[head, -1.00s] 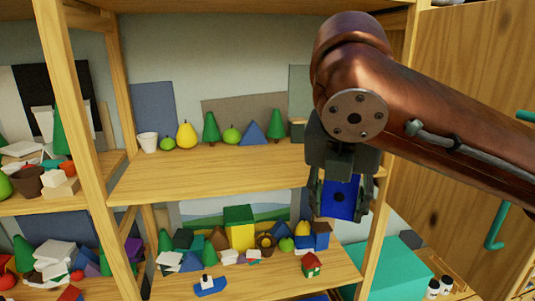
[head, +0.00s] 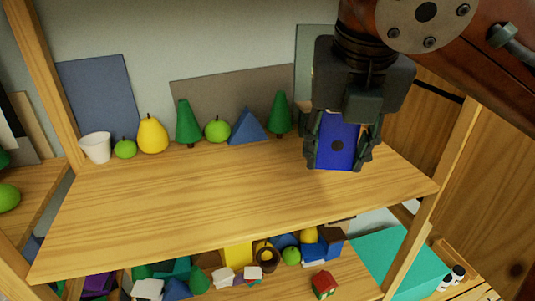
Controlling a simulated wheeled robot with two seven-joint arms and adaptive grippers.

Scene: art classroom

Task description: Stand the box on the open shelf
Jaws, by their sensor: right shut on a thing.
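The box is blue with a dark round spot on its face (head: 337,155). My right gripper (head: 340,160) points down and is shut on it, with a finger on each side. The box looks upright, over the right part of the open shelf (head: 230,205). I cannot tell whether its bottom edge touches the board. My left gripper is not in view.
Along the back of the shelf stand a white cup (head: 95,147), green apples, a yellow pear (head: 152,134), green cones and a blue pyramid (head: 248,127). The shelf's front and middle are bare. A right post (head: 432,210) and a crowded lower shelf are near. A teal box (head: 400,262) stands at lower right.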

